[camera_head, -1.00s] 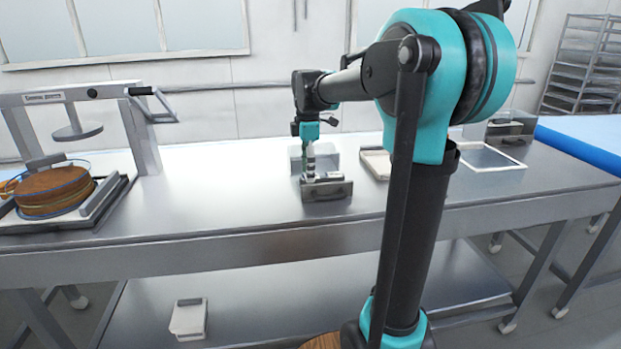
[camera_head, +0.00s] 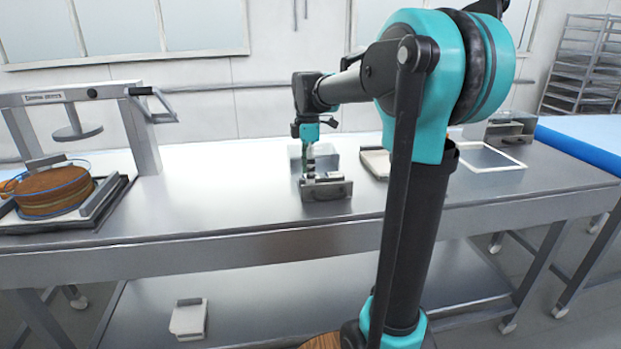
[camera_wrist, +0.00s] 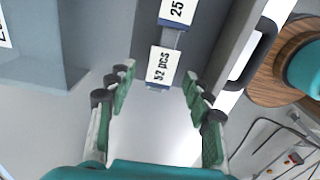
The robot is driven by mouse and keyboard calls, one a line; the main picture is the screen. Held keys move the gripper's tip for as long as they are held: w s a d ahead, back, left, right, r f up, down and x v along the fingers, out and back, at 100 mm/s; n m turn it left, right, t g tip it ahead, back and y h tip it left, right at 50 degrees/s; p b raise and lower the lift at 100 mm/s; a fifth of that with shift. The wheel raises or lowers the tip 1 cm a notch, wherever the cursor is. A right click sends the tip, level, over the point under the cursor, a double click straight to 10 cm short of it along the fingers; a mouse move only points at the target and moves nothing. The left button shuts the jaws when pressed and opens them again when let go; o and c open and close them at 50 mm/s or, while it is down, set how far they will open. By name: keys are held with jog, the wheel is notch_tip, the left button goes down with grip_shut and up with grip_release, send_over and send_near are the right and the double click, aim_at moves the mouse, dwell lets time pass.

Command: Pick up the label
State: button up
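A white label (camera_wrist: 161,65) printed "52 pcs" with a dark blue edge shows in the wrist view. It lies at the near end of a grey channel in a metal holder (camera_head: 326,190). A second label (camera_wrist: 177,11) printed "25" lies behind it in the same channel. My gripper (camera_wrist: 158,84) is open, with one green-padded finger on each side of the near label's lower end. I see no contact between the pads and the label. In the head view my gripper (camera_head: 309,168) points down at the holder, and the label is too small to make out there.
A clear box (camera_head: 322,158) stands just behind the holder. A pale tray (camera_head: 375,163) and a white frame (camera_head: 488,158) lie to the right on the steel table (camera_head: 230,195). A brown cake-like round (camera_head: 54,193) sits under a press at left. The table between is clear.

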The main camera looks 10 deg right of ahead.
jog(key=c, duration=0.7)
jog(key=shift+r, duration=0.1)
notch_tip(320, 180, up, 20)
jog(key=shift+r, duration=0.2)
jog(key=shift+a, duration=0.1)
